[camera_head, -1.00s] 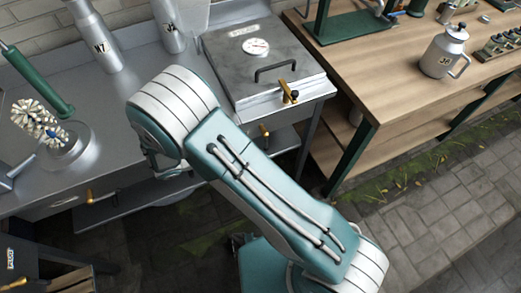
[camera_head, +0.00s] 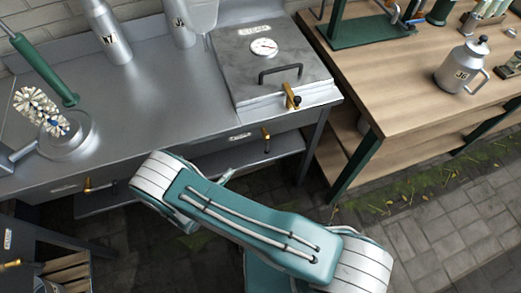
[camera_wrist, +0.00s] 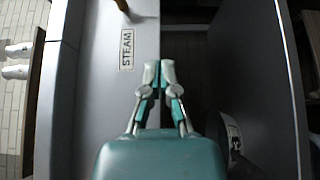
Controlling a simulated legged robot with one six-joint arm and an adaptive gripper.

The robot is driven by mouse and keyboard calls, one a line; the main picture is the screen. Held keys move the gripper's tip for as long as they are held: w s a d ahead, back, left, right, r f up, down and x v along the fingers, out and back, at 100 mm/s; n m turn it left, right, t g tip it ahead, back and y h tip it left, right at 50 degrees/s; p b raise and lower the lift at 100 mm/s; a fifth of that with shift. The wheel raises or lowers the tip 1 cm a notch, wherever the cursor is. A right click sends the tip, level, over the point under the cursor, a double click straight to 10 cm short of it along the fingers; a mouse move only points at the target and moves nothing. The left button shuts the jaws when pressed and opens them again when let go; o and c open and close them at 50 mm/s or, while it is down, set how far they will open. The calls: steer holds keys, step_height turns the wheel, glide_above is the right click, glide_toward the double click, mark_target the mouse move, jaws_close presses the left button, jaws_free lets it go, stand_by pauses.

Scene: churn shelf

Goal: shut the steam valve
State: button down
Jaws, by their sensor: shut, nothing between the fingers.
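A brass lever (camera_head: 266,140) sits on the front panel of the steel counter, right of a small label (camera_head: 240,136) too small to read in the head view. In the wrist view a label reading STEAM (camera_wrist: 127,49) is on a grey panel, with a dark handle end (camera_wrist: 122,5) beyond it at the top edge, probably this lever. My gripper (camera_wrist: 158,70) is shut and empty, its tips to the right of and below the label. I cannot tell if it touches the panel. In the head view my arm is below the counter front and the gripper is mostly hidden.
A steel lidded box (camera_head: 270,60) with a gauge (camera_head: 264,47) and a brass latch (camera_head: 292,97) stands on the counter. Another brass lever (camera_head: 88,188) is farther left. A lower shelf (camera_head: 235,160) lies below. A wooden bench (camera_head: 400,100) stands right.

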steer(key=s+d+x, duration=0.2)
steer(key=x, duration=1.1)
steer(key=shift+d, duration=0.15)
steer(key=shift+w, duration=0.15)
steer(key=shift+d, duration=0.2)
